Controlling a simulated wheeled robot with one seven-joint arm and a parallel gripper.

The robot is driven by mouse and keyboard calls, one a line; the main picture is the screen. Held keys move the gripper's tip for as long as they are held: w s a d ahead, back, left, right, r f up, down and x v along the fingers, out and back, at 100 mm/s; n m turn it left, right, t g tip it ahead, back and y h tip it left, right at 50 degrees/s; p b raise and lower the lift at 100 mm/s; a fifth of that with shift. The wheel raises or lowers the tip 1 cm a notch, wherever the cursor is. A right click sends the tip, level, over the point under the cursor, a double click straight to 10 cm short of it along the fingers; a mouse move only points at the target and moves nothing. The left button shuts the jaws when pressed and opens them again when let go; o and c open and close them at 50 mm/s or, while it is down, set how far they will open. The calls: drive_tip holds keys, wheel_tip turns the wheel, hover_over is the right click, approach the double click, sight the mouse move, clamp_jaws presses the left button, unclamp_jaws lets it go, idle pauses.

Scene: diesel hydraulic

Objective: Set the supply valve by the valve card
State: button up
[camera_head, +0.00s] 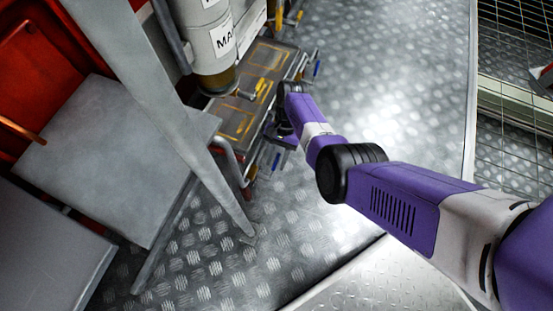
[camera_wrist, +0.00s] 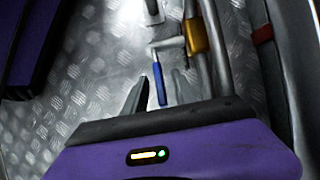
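A small valve lever with a blue grip (camera_wrist: 160,84) shows in the wrist view, on a grey stem beside metal pipes. My gripper (camera_wrist: 160,92) is open, with one dark finger left of the blue grip and the other right of it. I cannot tell whether either finger touches it. In the head view my gripper (camera_head: 283,140) is at the edge of a low pipe rack (camera_head: 245,125), largely hidden by my arm. Another blue handle (camera_head: 317,68) is farther back on the rack. No readable valve card shows, and I cannot tell which valve is the supply valve.
A pale cylinder (camera_head: 208,45) with a partly readable "MA" label stands above the rack. A slanted grey post (camera_head: 165,110) and grey panels are at the left. Pipes with a yellow band (camera_wrist: 195,36) run close right of my gripper. Treadplate floor (camera_head: 400,80) is clear at the right.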

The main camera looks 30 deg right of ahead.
drive_tip(key=shift+r, duration=0.1)
drive_tip(key=p+v, duration=0.3)
drive_tip(key=v, duration=0.4)
drive_tip(key=shift+d+r, duration=0.15)
drive_tip(key=shift+r, duration=0.1)
drive_tip(key=shift+w, duration=0.1)
